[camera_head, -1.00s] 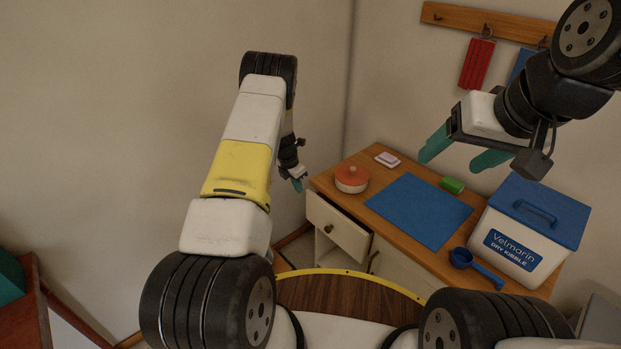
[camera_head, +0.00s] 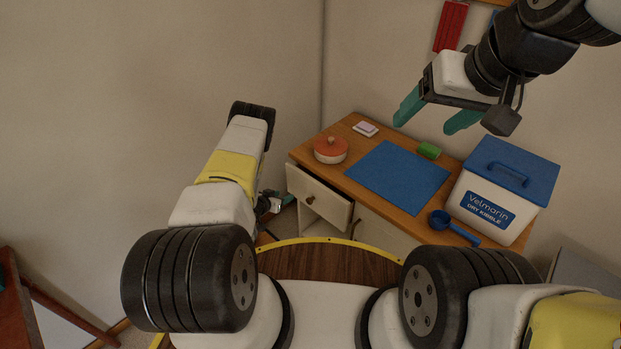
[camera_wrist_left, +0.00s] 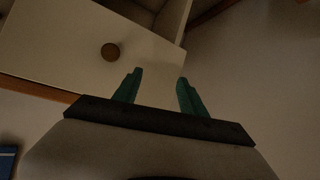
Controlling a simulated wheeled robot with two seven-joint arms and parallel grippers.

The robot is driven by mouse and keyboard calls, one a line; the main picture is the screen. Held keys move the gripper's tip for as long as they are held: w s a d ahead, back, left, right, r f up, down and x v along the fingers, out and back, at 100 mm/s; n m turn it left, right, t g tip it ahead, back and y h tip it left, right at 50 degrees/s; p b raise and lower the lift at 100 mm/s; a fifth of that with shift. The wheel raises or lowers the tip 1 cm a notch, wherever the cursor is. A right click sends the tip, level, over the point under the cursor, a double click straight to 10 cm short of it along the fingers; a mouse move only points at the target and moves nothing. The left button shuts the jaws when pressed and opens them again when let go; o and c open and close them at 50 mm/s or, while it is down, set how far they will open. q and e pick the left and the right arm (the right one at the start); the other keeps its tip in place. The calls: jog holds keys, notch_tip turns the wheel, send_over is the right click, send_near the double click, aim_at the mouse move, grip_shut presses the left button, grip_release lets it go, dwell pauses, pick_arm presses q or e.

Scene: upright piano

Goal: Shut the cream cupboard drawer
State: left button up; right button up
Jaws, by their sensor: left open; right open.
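The cream cupboard (camera_head: 382,236) stands under a wooden top, and its drawer (camera_head: 328,205) sticks out partly open at the left end. The drawer has a round brown knob (camera_head: 311,199). My left gripper (camera_head: 274,203) is low, just left of the drawer front, partly hidden by my arm. In the left wrist view the open left gripper (camera_wrist_left: 157,82) faces the drawer front (camera_wrist_left: 55,40), with the knob (camera_wrist_left: 110,51) left of its fingers. Nothing is between the fingers; contact with the drawer cannot be told. My right gripper (camera_head: 424,125) is open and empty above the top.
On the top are an orange-lidded pot (camera_head: 331,151), a blue mat (camera_head: 398,177), a green block (camera_head: 429,150), a pink-white block (camera_head: 366,129), a blue scoop (camera_head: 452,226) and a kibble bin (camera_head: 497,201). Walls meet behind the cupboard. A red-brown piece of furniture (camera_head: 15,300) stands at far left.

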aim_at(308, 201)
pick_arm(q)
jog(key=s+d+m+h, duration=0.3)
jog(key=s+d+m, duration=0.1)
jog(key=s+d, duration=0.1)
jog(key=shift+h, duration=0.3)
jog(key=x, duration=0.7)
jog(key=shift+w+d, duration=0.15)
jog(key=shift+d, duration=0.2)
jog(key=shift+c, duration=0.2)
grip_shut()
jog(key=shift+w+d, duration=0.1)
